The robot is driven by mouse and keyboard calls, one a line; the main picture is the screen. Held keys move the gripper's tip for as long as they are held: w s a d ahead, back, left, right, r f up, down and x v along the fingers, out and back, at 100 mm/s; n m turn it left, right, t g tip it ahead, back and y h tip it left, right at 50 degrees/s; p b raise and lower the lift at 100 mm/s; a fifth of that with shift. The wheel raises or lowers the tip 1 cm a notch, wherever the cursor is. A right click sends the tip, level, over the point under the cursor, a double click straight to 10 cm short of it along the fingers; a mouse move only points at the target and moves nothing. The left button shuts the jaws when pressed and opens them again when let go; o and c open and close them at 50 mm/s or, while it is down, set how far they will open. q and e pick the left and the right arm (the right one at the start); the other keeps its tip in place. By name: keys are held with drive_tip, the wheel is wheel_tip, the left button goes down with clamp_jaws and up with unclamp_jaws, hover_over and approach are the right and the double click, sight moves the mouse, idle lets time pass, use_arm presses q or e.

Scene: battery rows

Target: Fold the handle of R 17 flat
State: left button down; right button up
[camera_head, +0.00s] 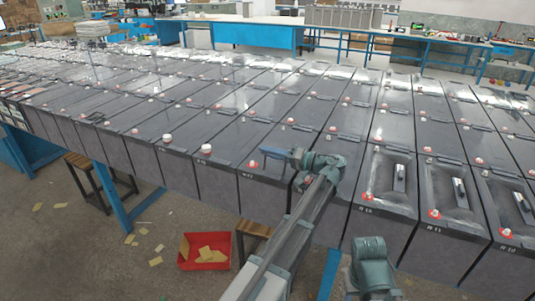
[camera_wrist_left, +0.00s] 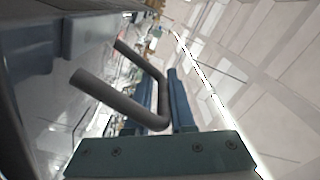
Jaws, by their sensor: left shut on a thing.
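The battery at my left gripper is a dark grey block (camera_head: 262,196) in the front row; its front label is too small to read surely as R 17. My left gripper (camera_head: 268,155) is over the front part of its top, fingers pointing left. In the left wrist view, a dark grey U-shaped handle (camera_wrist_left: 119,98) stands out from the battery. Its bend sits between the blue fingers (camera_wrist_left: 163,100), and the gripper is shut on it. In the head view, the gripper hides the handle. My right gripper is not in view.
Long rows of batteries fill the bench, with red and white terminal caps. Batteries at right (camera_head: 446,200) have handles in recessed tops. A red bin (camera_head: 205,263) with yellow scraps stands on the floor. Blue workbenches (camera_head: 253,33) are behind.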

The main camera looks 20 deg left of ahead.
use_arm(q)
drive_tip(key=shift+w, duration=0.1)
idle(0.5)
drive_tip(key=c, duration=0.9)
unclamp_jaws()
drive_tip(key=d, duration=1.3)
drive_tip(key=shift+s+d, duration=0.25)
drive_tip(key=shift+d, duration=0.15)
